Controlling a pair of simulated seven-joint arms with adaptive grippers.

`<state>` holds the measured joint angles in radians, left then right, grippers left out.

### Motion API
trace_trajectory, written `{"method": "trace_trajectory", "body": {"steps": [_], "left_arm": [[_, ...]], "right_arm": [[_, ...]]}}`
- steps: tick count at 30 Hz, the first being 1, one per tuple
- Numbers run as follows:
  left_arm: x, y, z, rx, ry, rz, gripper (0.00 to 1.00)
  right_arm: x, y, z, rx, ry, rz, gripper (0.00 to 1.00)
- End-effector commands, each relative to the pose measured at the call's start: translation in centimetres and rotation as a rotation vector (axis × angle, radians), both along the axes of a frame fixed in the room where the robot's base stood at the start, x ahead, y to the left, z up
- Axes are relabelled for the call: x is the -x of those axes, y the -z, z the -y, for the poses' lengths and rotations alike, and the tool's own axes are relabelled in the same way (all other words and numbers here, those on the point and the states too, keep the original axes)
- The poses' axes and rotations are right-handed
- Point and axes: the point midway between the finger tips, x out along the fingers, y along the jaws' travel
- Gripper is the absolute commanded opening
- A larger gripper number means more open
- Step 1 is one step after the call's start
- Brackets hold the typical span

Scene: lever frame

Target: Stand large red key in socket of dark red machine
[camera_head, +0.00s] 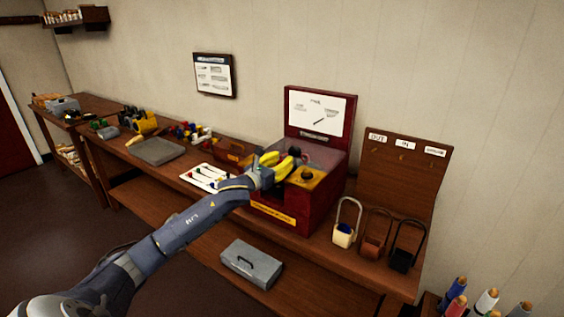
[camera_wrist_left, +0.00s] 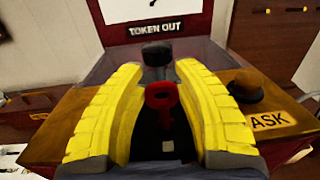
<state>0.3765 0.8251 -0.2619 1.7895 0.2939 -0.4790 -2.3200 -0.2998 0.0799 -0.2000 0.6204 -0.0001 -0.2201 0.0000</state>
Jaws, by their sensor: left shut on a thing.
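The dark red machine (camera_head: 325,203) stands on the bench, with a sign on its upright back panel and a brass-coloured top plate. My left gripper (camera_head: 282,161) is over the machine's top, its yellow fingers reaching in from the left. In the left wrist view the large red key (camera_wrist_left: 162,104) is upright between the yellow fingers, its ring end up, and the gripper is shut on it. Its lower end is over a dark area, and I cannot tell whether it is in the socket. My right gripper is out of view.
A dark knob (camera_wrist_left: 247,87) stands right of the fingers, near an "ASK" label. A dark post (camera_wrist_left: 157,56) is behind the key. Padlocks (camera_head: 345,228) stand right of the machine. A white card (camera_head: 207,178) lies to its left. A grey box (camera_head: 252,264) sits below.

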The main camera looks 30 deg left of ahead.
Motion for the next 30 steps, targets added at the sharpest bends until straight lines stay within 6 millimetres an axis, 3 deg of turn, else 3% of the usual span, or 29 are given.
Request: {"method": "trace_trajectory", "body": {"steps": [22, 23, 30], "left_arm": [[-0.03, 0.28, 0.01, 0.001, 0.000, 0.000, 0.00], [-0.03, 0.31, 0.01, 0.001, 0.000, 0.001, 0.35], [-0.03, 0.42, 0.02, 0.001, 0.000, -0.002, 0.59]], "right_arm": [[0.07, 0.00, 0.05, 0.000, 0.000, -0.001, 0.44], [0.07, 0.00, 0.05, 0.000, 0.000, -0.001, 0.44], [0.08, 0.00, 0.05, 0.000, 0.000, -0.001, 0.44]]}}
